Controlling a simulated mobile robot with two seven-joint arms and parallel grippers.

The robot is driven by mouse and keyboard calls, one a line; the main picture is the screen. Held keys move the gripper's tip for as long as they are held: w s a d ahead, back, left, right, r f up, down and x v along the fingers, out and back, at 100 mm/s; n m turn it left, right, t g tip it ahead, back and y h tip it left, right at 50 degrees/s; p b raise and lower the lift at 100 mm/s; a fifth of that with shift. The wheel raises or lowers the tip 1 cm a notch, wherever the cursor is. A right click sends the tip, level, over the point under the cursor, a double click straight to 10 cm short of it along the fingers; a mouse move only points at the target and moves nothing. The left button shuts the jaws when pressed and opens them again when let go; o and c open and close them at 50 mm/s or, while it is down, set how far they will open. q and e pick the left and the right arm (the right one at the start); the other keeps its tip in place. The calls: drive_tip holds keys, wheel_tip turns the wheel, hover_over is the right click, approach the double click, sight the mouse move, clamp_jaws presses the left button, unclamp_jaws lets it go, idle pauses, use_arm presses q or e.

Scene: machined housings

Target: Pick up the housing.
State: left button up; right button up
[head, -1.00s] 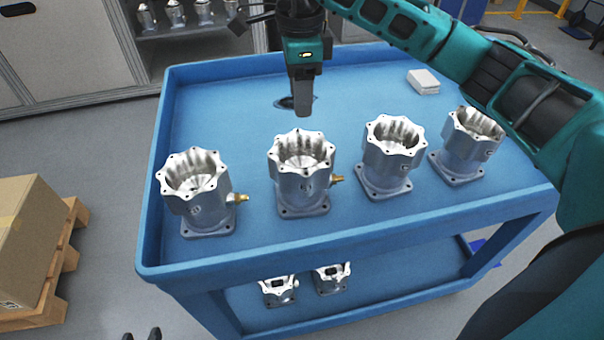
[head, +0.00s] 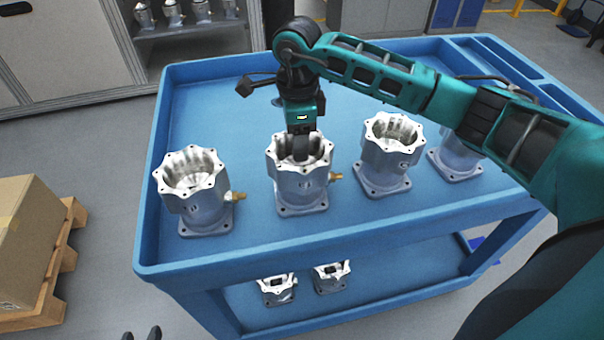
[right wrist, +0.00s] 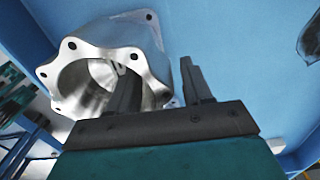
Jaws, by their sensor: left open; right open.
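Several silvery machined housings with scalloped, bolt-holed rims stand upright in a row on the blue cart top. My right gripper (head: 302,152) is over the second housing from the left (head: 302,188), which has a brass fitting on its side. In the right wrist view the jaws (right wrist: 158,82) are open. One finger overlaps the bore of this housing (right wrist: 95,32) and the other is outside its wall, with the rim between them. Whether they touch it cannot be told. My left gripper (head: 141,334) is open and empty at the bottom edge, left of the cart.
The leftmost housing (head: 192,190) also has a brass fitting. Other housings (head: 388,160) stand to the right, the farthest partly behind my right arm. The blue cart (head: 225,110) has a raised rim and a lower shelf with smaller housings (head: 277,290). A cardboard box (head: 25,235) is at left.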

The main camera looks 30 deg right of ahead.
drive_tip(key=shift+c, duration=0.3)
clamp_jaws()
drive_tip(key=shift+r, duration=0.15)
idle(0.8)
